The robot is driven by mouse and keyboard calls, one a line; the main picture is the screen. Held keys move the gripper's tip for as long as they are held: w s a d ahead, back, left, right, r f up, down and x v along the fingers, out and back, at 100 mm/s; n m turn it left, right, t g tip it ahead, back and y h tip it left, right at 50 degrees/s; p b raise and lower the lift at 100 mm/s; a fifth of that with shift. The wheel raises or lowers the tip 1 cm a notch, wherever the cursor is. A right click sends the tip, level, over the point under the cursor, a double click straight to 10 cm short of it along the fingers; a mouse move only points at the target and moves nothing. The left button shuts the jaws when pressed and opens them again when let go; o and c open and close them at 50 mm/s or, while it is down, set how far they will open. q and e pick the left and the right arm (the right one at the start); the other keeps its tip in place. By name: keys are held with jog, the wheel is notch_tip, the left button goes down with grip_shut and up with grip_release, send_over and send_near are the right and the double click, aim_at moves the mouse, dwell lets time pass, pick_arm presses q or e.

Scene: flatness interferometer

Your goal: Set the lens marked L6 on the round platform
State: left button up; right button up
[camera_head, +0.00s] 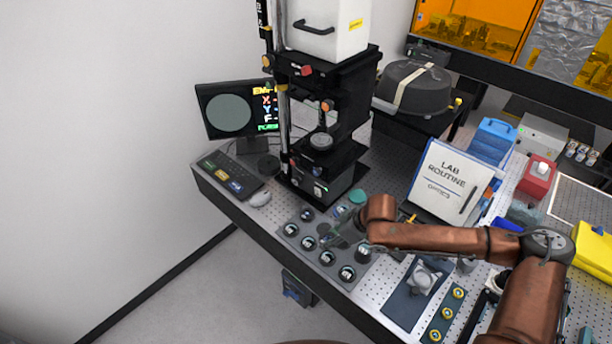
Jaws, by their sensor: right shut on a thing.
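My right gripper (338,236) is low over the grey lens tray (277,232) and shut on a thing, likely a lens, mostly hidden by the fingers. Several round dark lenses with pale labels sit in the tray, such as one at the left (291,229), one at the near edge (347,272) and one at the back (308,214). The labels are too small to read, so I cannot tell which is L6. The small round platform (320,141) is on the black interferometer stand (318,180), behind the tray. My left gripper is out of view.
A lab routine board (447,183) stands right of the tray. A teal round thing (357,196) lies near my right wrist. The bench's front edge is close to the tray.

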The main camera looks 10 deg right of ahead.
aim_at(330, 233)
jog(key=shift+w+r+m+b, duration=0.35)
jog(key=shift+r+m+b, duration=0.1)
jog(key=shift+b, duration=0.1)
jog(key=r+m+b, duration=0.1)
jog(key=w+r+m+t+h+b, duration=0.1)
jog(key=r, duration=0.1)
jog(key=w+r+m+h+b, duration=0.1)
jog(key=r+b, duration=0.1)
jog(key=shift+d+m, duration=0.15)
jog(key=shift+m, duration=0.2)
pick_arm(q)
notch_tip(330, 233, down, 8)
jog(key=b, duration=0.3)
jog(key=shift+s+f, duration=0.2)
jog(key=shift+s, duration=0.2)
pick_arm(e)
notch_tip(330, 233, up, 7)
jog(key=d+m+t+h, duration=0.1)
jog(key=d+m+h, duration=0.1)
jog(key=m, duration=0.3)
jog(key=shift+d+h, duration=0.2)
jog(key=shift+h, duration=0.1)
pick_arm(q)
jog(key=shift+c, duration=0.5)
